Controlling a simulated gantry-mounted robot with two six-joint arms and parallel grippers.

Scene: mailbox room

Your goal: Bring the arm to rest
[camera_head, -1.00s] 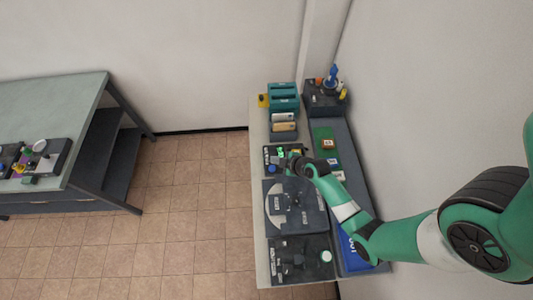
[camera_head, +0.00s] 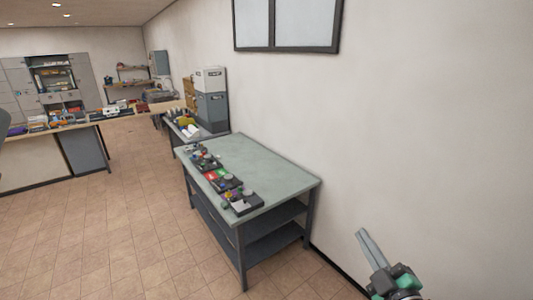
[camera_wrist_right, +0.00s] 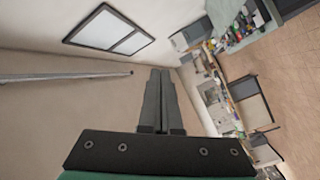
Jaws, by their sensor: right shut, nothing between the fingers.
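My right gripper (camera_head: 367,240) is at the lower right of the head view, raised in front of the pale wall and apart from everything. Its two grey fingers point up and to the left and lie together. In the right wrist view the fingers (camera_wrist_right: 160,100) are side by side with nothing held between them. Most of the right arm is outside the head view. My left gripper is not seen in either view.
A grey-green workbench (camera_head: 285,172) with several small devices along its left side stands against the wall. A long counter (camera_head: 40,133) crosses the back left. The tiled floor (camera_head: 130,235) in front is clear. A framed window or board (camera_head: 290,24) hangs above.

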